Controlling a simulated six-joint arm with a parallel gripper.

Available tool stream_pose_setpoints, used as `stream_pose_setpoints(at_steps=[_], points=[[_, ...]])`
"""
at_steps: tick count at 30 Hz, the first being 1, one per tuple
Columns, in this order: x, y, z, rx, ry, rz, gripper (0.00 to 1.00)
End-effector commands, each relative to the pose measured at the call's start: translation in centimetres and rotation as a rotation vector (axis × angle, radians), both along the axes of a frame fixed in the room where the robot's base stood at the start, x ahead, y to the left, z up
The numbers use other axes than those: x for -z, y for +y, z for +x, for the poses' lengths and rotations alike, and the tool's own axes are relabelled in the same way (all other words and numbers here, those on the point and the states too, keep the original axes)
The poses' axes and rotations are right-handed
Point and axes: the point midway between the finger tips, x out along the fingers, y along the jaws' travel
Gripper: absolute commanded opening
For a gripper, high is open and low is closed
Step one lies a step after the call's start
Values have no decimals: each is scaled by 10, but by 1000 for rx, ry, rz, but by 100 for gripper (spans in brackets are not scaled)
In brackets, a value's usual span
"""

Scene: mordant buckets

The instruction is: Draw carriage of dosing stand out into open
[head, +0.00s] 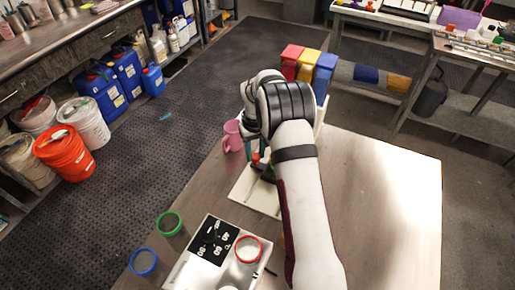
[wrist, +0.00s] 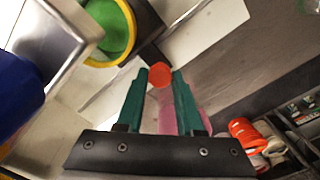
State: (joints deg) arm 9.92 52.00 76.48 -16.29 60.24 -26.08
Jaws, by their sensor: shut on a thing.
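The dosing stand shows in the head view as a pale base board (head: 243,190) with red (head: 290,60), yellow (head: 308,66) and blue (head: 325,72) hoppers behind my arm. The dark carriage (head: 264,172) sits over the board, partly hidden by my wrist. Its orange-red knob (wrist: 160,75) lies between the green fingertips of my gripper (wrist: 160,84), which is shut on it. In the wrist view, a yellow-rimmed cup with a green inside (wrist: 110,32) rests at the dark carriage (wrist: 146,28), beside a metal part (wrist: 58,38) and the blue hopper (wrist: 18,75).
A pink mug (head: 232,137) stands close left of my gripper. Nearer are a scale-like device (head: 205,262) with a red-rimmed dish (head: 248,249), and green-rimmed (head: 169,224) and blue-rimmed (head: 143,262) dishes. The table's right side (head: 385,200) is clear.

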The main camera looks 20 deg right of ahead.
Motion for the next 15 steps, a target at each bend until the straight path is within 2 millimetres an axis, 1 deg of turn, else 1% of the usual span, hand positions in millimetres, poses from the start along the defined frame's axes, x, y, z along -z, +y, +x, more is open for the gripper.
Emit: stream_pose_setpoints(at_steps=[1, 3, 9, 12, 15], points=[[-2, 10, -7, -3, -1, 2, 0], [-2, 24, -21, -3, 0, 3, 0], [-2, 56, -53, -3, -3, 2, 0], [-1, 64, -61, -1, -3, 2, 0], [-1, 67, -64, 0, -4, 3, 0]])
